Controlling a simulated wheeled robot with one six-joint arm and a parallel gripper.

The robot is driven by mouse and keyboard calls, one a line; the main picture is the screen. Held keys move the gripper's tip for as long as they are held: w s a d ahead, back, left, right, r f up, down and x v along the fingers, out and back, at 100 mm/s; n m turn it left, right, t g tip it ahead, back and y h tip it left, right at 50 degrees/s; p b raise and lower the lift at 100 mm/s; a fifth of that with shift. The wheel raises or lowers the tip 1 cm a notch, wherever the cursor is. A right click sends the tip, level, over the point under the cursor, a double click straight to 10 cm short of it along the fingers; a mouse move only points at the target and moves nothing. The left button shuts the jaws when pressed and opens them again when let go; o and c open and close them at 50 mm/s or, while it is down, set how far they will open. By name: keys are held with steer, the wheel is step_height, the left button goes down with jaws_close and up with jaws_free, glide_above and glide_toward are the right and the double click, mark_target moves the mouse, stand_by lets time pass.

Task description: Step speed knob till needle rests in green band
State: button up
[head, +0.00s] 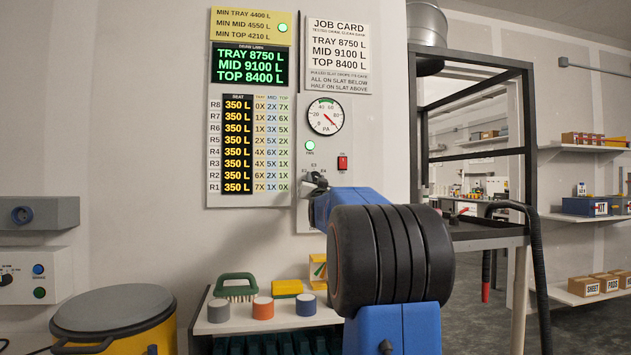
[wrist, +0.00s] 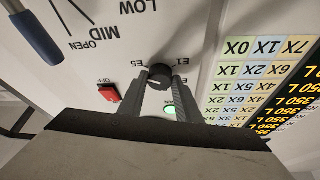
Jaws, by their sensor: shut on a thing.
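The speed knob (wrist: 160,75) is a small black round knob on the white panel, with E-number labels around it. My gripper (wrist: 161,84) is shut on it, one finger on each side. In the head view my gripper (head: 316,181) is at the panel below the gauge, and my arm hides most of the knob. The round gauge (head: 325,115) has a white face marked PA, with green marking along its upper part. Its red needle (head: 331,122) points to the lower right, away from the green at the top. The gauge is not in the wrist view.
A red switch (head: 342,163) and a lit green lamp (head: 310,145) are close to the knob. A blue handle (wrist: 38,32) shows in the wrist view. Below stand a shelf (head: 240,325) with pucks and a brush, and a yellow bin (head: 115,320). A dark-framed hood stands right.

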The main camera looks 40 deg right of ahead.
steer(key=n+y, duration=0.1)
steer(key=n, duration=0.1)
steer(key=n+t+y, duration=0.1)
steer(key=n, duration=0.2)
steer(key=n+t+y, duration=0.1)
steer(key=n, duration=0.1)
steer(key=shift+s+d+n+y, duration=0.15)
steer(key=shift+d+n+y, duration=0.1)
steer(key=shift+n+y, duration=0.05)
steer(key=n+y, duration=0.1)
steer(key=n, duration=0.2)
steer(key=n+y, duration=0.2)
steer(key=n, duration=0.2)
steer(key=shift+d+n+t+y, duration=0.1)
steer(key=shift+n+t+y, duration=0.2)
steer(key=o, duration=1.1)
steer(key=shift+c, duration=0.2)
steer(key=shift+s, duration=0.15)
steer(key=v, duration=1.7)
